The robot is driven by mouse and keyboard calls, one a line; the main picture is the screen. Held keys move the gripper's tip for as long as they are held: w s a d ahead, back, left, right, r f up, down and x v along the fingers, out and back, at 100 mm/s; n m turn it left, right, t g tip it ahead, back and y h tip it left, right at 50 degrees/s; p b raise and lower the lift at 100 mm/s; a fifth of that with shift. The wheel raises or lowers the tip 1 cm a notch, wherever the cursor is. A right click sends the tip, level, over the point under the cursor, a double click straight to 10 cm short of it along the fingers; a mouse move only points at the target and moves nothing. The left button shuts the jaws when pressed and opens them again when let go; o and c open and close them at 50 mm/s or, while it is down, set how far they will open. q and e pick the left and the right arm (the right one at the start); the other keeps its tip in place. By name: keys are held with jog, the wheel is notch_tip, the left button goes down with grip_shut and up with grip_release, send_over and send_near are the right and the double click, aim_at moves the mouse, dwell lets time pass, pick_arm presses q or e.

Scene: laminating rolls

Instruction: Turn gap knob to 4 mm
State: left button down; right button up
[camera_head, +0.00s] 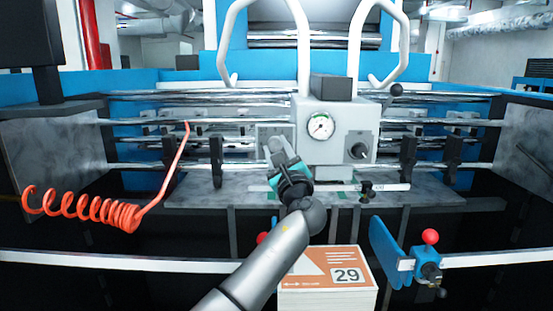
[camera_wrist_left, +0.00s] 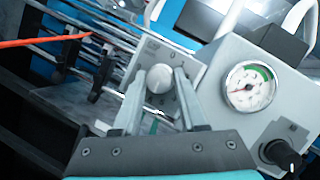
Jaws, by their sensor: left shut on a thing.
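The gap knob (camera_wrist_left: 160,79) is a round, light grey knob on a grey plate (camera_wrist_left: 190,62) with small marks, left of the gauge box. In the left wrist view my left gripper (camera_wrist_left: 158,92) has one finger on each side of the knob and is shut on it. In the head view my left gripper (camera_head: 278,152) reaches up to the same plate and hides most of the knob. The knob's setting cannot be read. My right gripper is in neither view.
A pressure gauge (camera_head: 320,126) and a black knob (camera_head: 358,150) sit on the grey box (camera_head: 340,106) just right. An orange coiled hose (camera_head: 115,212) hangs at left. A paper stack (camera_head: 330,270) marked 29 and a blue clamp with a red ball (camera_head: 430,237) are in front.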

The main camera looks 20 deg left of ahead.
pick_arm(q)
jog(key=n+g, duration=0.1)
jog(key=n, duration=0.1)
jog(key=shift+d+n+y+b, duration=0.1)
jog(key=shift+n+y+b, duration=0.2)
jog(key=shift+b, duration=0.05)
jog(key=n+g, duration=0.1)
jog(key=n, duration=0.2)
jog(key=n+g, duration=0.1)
jog(key=n, duration=0.2)
jog(key=shift+r, duration=0.15)
jog(key=shift+n+g, duration=0.8)
jog(key=shift+n, duration=0.7)
jog(key=shift+n+h+p, duration=0.3)
jog(key=shift+h, duration=0.1)
jog(key=shift+c, duration=2.2)
grip_release()
